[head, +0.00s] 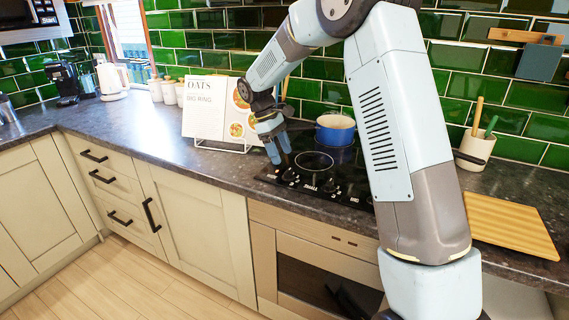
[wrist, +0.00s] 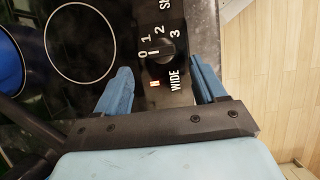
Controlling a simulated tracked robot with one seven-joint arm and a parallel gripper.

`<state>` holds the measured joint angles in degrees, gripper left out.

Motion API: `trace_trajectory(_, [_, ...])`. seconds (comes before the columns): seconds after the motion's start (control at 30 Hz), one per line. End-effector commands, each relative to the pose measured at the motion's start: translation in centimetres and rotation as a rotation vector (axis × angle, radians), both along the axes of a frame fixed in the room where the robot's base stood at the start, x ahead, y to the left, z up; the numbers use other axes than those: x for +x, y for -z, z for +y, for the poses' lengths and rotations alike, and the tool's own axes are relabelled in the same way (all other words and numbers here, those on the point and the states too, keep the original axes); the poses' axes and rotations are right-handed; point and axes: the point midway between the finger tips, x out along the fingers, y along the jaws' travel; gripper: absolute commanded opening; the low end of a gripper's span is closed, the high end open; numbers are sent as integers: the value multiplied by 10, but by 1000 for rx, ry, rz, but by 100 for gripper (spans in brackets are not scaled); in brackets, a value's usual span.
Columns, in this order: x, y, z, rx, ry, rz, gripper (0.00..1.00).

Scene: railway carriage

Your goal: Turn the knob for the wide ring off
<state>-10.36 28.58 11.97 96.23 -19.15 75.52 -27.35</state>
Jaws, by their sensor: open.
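In the wrist view a dark round knob (wrist: 161,52) has the numbers 0, 1, 2 and 3 around it and the word WIDE (wrist: 174,81) beside it. A small orange-red light (wrist: 155,83) glows next to that word. My gripper (wrist: 160,66) is open, with one blue finger on each side of the knob area and a gap to the knob. In the head view my gripper (head: 281,162) points down over the front left of the black hob (head: 330,190) and hides the knob.
A blue pot (head: 335,129) stands on the back of the hob. An open cookbook (head: 215,112) on a stand is just left of my gripper. A wooden board (head: 510,225) and a utensil pot (head: 473,149) are on the right. The counter at left is mostly clear.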

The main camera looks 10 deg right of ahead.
Motion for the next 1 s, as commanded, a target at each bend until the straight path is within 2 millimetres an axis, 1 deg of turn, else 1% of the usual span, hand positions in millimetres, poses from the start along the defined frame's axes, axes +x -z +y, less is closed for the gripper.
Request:
trace_trajectory(0.03, [3,-10,4,1,0,-3,70])
trace_trajectory(0.2, [10,-40,14,0,0,-3,70])
trace_trajectory(0.4, [16,-62,22,-1,1,-1,70])
trace_trajectory(0.6, [17,-70,24,-1,1,0,70])
trace_trajectory(0.87, [17,-71,24,-1,1,0,70])
trace_trajectory(1.0, [13,-77,20,3,13,-14,70])
